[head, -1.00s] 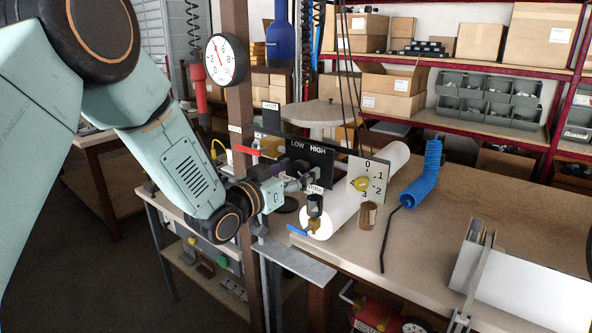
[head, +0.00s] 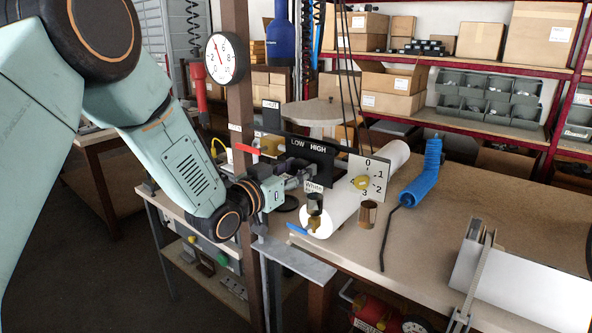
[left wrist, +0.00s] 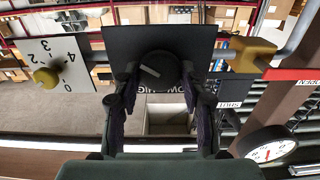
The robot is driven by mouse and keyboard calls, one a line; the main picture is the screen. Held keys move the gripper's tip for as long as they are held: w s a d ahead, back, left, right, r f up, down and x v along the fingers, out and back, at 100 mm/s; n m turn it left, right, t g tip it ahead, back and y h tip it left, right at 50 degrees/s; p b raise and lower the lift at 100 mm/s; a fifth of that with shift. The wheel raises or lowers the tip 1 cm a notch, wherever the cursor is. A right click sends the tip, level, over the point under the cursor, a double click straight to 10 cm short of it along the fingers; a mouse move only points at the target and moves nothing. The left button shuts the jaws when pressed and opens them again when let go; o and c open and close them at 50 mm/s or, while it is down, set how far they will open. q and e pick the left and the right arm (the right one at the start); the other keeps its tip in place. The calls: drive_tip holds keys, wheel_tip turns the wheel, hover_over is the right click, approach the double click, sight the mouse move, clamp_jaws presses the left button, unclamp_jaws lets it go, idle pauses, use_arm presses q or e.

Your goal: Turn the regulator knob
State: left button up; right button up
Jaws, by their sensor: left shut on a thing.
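The regulator knob (left wrist: 158,72) is round and black with a white line across its face. In the left wrist view it stands on a dark panel (left wrist: 190,40). The same panel (head: 322,160), marked LOW and HIGH, shows in the head view, where my gripper mostly hides the knob. My left gripper (head: 303,170) reaches it from the left. In the left wrist view its two fingers (left wrist: 160,76) are shut on the knob, one on each side. A round white gauge (head: 222,60) with a red needle hangs on the brown post. My right gripper is not in view.
A white plate numbered 0 to 4 (head: 379,177) with a yellow knob (head: 361,182) stands right of the panel. A red lever (head: 247,149) lies close left.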

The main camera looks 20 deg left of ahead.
use_arm(q)
drive_tip(key=shift+n, duration=0.3)
drive_tip(key=o, duration=1.1)
drive_tip(key=shift+s, duration=0.1)
drive_tip(key=shift+v, duration=6.05)
